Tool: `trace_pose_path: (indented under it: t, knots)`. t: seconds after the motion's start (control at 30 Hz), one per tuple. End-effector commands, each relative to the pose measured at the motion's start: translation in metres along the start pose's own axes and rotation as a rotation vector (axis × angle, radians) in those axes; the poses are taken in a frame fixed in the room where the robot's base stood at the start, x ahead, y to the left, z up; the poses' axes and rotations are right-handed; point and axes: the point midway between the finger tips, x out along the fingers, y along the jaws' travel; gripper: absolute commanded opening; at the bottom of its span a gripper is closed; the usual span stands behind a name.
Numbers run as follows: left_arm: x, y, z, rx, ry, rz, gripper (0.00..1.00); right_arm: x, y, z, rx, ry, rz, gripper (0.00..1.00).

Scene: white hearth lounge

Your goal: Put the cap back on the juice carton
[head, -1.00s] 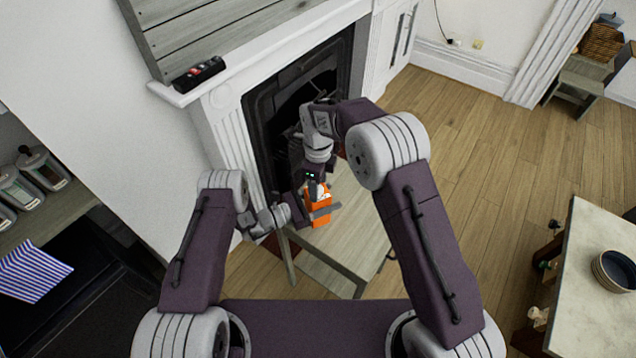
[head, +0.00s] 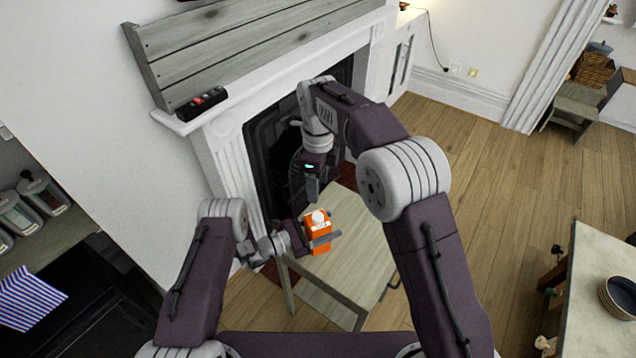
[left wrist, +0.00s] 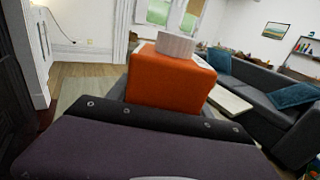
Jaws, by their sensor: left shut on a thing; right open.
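The orange juice carton (head: 319,228) stands upright above the small wooden table, and also shows in the left wrist view (left wrist: 172,80). A white cap (head: 318,216) sits on top of it; in the left wrist view the cap (left wrist: 175,44) looks level on the carton top. How tightly it is seated cannot be told. My left gripper (head: 318,242) is shut on the carton's sides. My right gripper (head: 311,188) is open and empty, above and behind the carton, apart from the cap. Its far finger is partly hidden.
The small wooden table (head: 345,270) under the carton has a bare top. The dark fireplace (head: 268,165) and its white mantel (head: 215,115) are close behind both grippers.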

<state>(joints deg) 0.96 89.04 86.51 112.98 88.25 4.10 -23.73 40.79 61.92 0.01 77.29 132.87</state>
Motion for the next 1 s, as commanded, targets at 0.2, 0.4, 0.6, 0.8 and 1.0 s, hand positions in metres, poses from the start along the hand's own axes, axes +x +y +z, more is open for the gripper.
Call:
trace_pose_path:
  t: [0.2, 0.4, 0.6, 0.8, 1.0]
  knots:
    - [0.000, 0.000, 0.000, 0.000, 0.000, 0.000, 0.84, 0.000, 0.000, 0.000, 0.000, 0.000, 0.000, 0.55]
    - [0.000, 0.000, 0.000, 0.000, 0.000, 0.000, 0.84, 0.001, 0.000, 0.000, 0.000, 0.000, 0.000, 0.55]
    - [-0.018, 0.001, -0.001, -0.001, 0.000, 0.004, 0.84, 0.003, 0.000, 0.000, 0.000, 0.000, 0.000, 0.55]
    - [-0.060, 0.002, -0.001, -0.001, 0.000, 0.006, 0.84, 0.008, 0.000, 0.000, 0.000, 0.000, 0.000, 0.55]
    - [-0.086, 0.001, -0.001, -0.001, 0.000, 0.002, 0.84, 0.011, 0.000, 0.000, 0.000, 0.000, 0.000, 0.55]
